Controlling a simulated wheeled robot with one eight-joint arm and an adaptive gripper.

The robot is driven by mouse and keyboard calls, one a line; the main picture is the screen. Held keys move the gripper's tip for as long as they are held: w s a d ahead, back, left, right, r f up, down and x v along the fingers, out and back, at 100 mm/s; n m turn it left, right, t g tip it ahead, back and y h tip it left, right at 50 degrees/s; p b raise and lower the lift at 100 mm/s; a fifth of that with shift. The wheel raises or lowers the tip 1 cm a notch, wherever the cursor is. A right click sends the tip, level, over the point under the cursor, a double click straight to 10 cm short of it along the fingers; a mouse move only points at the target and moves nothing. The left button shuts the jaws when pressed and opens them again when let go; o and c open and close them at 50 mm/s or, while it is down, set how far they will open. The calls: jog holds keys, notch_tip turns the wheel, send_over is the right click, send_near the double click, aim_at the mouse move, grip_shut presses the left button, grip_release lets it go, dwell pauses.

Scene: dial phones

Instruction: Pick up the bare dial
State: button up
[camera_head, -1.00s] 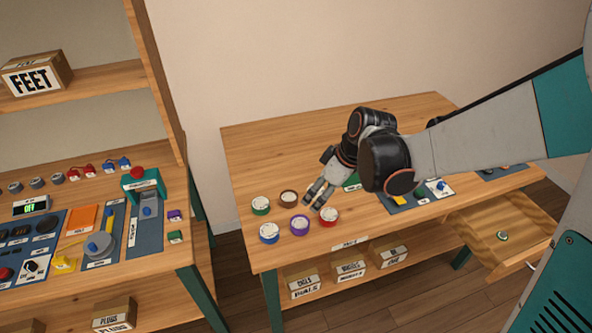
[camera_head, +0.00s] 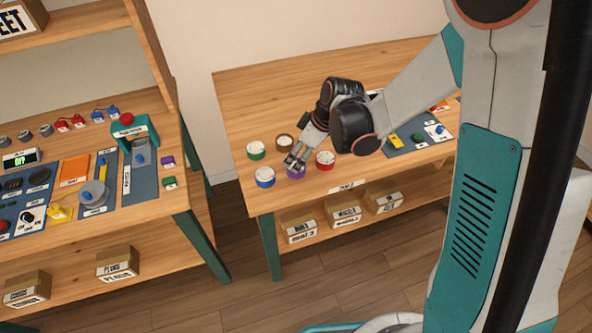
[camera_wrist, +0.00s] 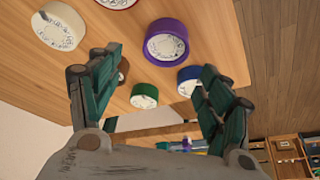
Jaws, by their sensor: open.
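Several round dials with pale printed faces stand on the right-hand table. A cream dial (camera_wrist: 57,27) without a coloured band shows at the upper left of the wrist view; my arm seems to hide it in the head view. A brown-rimmed dial (camera_head: 285,142) stands at the back of the group and is mostly behind a finger in the wrist view. I cannot tell for certain which of these is the bare dial. My gripper (camera_head: 295,160) is open and empty, with its fingertips over the group near the purple dial (camera_head: 296,172), which also shows in the wrist view (camera_wrist: 166,42).
Green (camera_head: 256,151), blue (camera_head: 265,177) and red (camera_head: 325,161) dials stand close around the fingertips. A blue panel (camera_head: 405,142) lies to the right. Labelled boxes (camera_head: 345,215) sit on the shelf below. The table's back left is clear.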

jog(key=x, duration=0.1)
jog(key=b+x, duration=0.1)
jog(key=x, duration=0.1)
jog(key=s+b+x, duration=0.1)
jog(key=x, duration=0.1)
jog(key=shift+w+d+f, duration=0.1)
jog(key=shift+d+f, duration=0.1)
jog(key=shift+d, duration=0.05)
jog(key=shift+r, duration=0.1)
jog(key=c, duration=1.2)
